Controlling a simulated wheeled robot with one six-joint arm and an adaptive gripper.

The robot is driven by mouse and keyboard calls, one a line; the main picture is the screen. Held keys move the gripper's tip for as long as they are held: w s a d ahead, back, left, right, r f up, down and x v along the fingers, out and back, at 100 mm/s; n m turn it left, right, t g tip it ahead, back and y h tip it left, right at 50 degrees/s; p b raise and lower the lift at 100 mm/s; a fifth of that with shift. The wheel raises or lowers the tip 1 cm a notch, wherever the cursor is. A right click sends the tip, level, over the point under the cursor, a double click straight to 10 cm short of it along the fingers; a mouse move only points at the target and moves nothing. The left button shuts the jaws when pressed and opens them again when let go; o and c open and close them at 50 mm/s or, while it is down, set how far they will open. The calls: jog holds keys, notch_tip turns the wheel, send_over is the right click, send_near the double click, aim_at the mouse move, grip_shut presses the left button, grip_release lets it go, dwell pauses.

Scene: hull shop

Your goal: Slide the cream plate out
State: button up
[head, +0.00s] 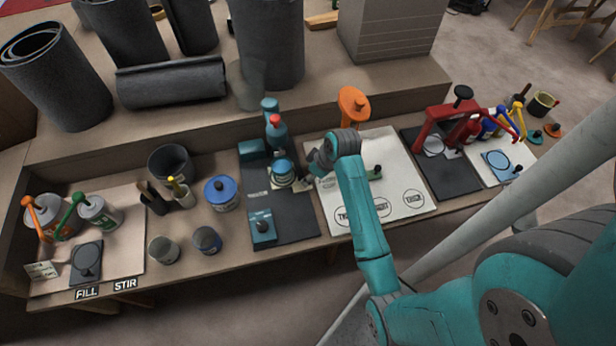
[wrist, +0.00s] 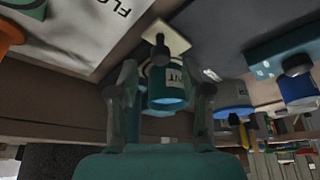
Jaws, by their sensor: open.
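A small cream plate (head: 303,185) shows in the head view at the right edge of the dark mat, beside a teal-and-white round fixture (head: 283,174). In the wrist view the cream plate (wrist: 178,42) carries a dark knob (wrist: 160,50) and lies against the teal cylinder (wrist: 165,90). My gripper (head: 308,168) is at the fixture's right side. In the wrist view my gripper (wrist: 162,103) is open, its two fingers apart on either side of the teal cylinder. Nothing is clearly held. How far the plate reaches into the fixture is hidden.
A teal bottle-like stand with a red top (head: 275,125) rises behind the fixture. A teal box (head: 262,230) is in front on the mat. A white board with round labels (head: 375,210) lies right, with an orange-topped post (head: 353,103) behind. A blue-lidded can (head: 221,194) stands left.

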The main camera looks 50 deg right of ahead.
jog(key=shift+x, duration=1.55)
grip_shut()
